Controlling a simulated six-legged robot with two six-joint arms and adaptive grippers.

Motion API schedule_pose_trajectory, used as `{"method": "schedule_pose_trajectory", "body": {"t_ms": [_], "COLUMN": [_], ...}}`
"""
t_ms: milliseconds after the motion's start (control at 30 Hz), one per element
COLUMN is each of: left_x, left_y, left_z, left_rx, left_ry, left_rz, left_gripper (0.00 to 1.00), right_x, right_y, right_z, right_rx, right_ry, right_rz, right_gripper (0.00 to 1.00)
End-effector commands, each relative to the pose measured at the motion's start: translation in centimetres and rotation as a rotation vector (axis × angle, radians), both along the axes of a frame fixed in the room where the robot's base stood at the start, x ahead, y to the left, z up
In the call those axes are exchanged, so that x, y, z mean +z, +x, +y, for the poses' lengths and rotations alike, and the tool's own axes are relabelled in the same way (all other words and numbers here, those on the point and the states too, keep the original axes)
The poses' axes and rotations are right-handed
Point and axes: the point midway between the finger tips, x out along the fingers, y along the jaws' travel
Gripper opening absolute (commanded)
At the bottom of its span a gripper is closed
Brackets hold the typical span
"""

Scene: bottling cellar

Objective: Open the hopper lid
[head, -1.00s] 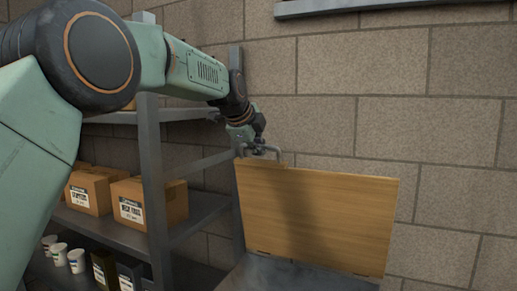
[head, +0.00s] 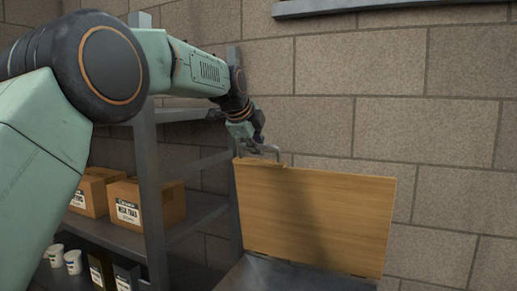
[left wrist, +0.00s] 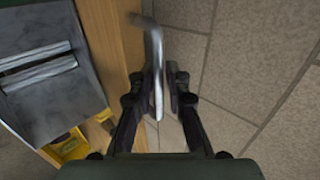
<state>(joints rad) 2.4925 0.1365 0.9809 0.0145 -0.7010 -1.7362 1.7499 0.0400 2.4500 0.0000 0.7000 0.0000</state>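The hopper lid (head: 318,215) is a wooden panel standing nearly upright, leaning back toward the block wall, with hinges along its lower edge. A bent metal handle (head: 270,150) sits on its top left edge. Part of the grey hopper top (head: 290,277) shows below the lid. My left gripper (head: 260,142) is at the handle. In the left wrist view, the handle (left wrist: 158,62) runs between the two fingers of my left gripper (left wrist: 166,80), with a narrow gap beside the right finger. The lid's wood (left wrist: 118,35) is left of them. My right gripper is out of view.
A grey metal shelf unit (head: 152,190) stands left of the lid, holding cardboard boxes (head: 145,203) and white cups (head: 73,262). The block wall (head: 450,130) rises close behind the lid. The wall area right of the lid is clear.

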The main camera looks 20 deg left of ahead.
Motion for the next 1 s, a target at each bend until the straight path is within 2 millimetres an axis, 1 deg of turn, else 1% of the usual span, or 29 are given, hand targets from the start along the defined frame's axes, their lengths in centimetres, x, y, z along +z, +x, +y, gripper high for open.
{"method": "schedule_pose_trajectory", "body": {"t_ms": [33, 200, 433, 567, 667, 1000], "left_x": [0.2, -0.1, -0.3, 0.1, 1.1, 5.8], "left_y": [0.0, 0.0, 0.0, -0.4, -1.3, -6.3], "left_z": [0.0, 0.0, 0.0, 0.0, 0.0, 0.2], "left_rx": [0.0, -0.001, -0.001, -0.001, -0.002, -0.001], "left_ry": [0.0, 0.001, 0.002, 0.002, 0.002, 0.0], "left_rz": [-0.003, 0.002, 0.006, 0.006, 0.004, 0.001], "left_gripper": [0.19, 0.32, 0.32, 0.32, 0.32, 0.32], "right_x": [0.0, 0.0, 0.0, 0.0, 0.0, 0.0], "right_y": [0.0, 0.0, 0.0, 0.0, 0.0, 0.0], "right_z": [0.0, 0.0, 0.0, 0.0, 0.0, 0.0], "right_rx": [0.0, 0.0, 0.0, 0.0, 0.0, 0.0], "right_ry": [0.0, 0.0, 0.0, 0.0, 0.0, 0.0], "right_rz": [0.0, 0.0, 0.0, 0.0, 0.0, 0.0], "right_gripper": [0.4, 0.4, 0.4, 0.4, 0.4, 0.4]}}
